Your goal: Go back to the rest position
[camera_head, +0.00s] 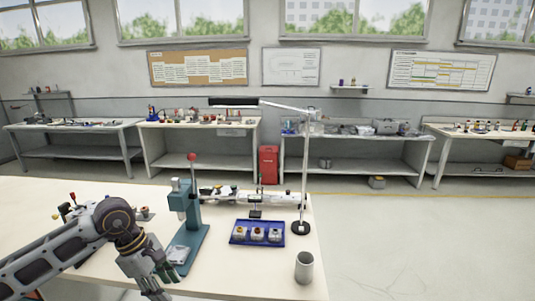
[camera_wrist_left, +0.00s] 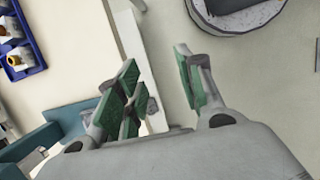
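My left gripper (camera_head: 163,283) hangs at the near edge of the cream table (camera_head: 255,280), in front of the teal press (camera_head: 196,226). In the left wrist view, its green-padded fingers (camera_wrist_left: 160,85) stand apart with nothing held between them. The teal press (camera_wrist_left: 85,112) shows behind the fingers there. My right gripper is in neither view.
A blue tray (camera_head: 238,240) with three small pale parts sits right of the press. A grey cup (camera_head: 304,267) stands near the table's right corner, below a lamp stand (camera_head: 304,190). Open floor (camera_head: 420,245) lies to the right, with workbenches (camera_head: 350,160) along the wall.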

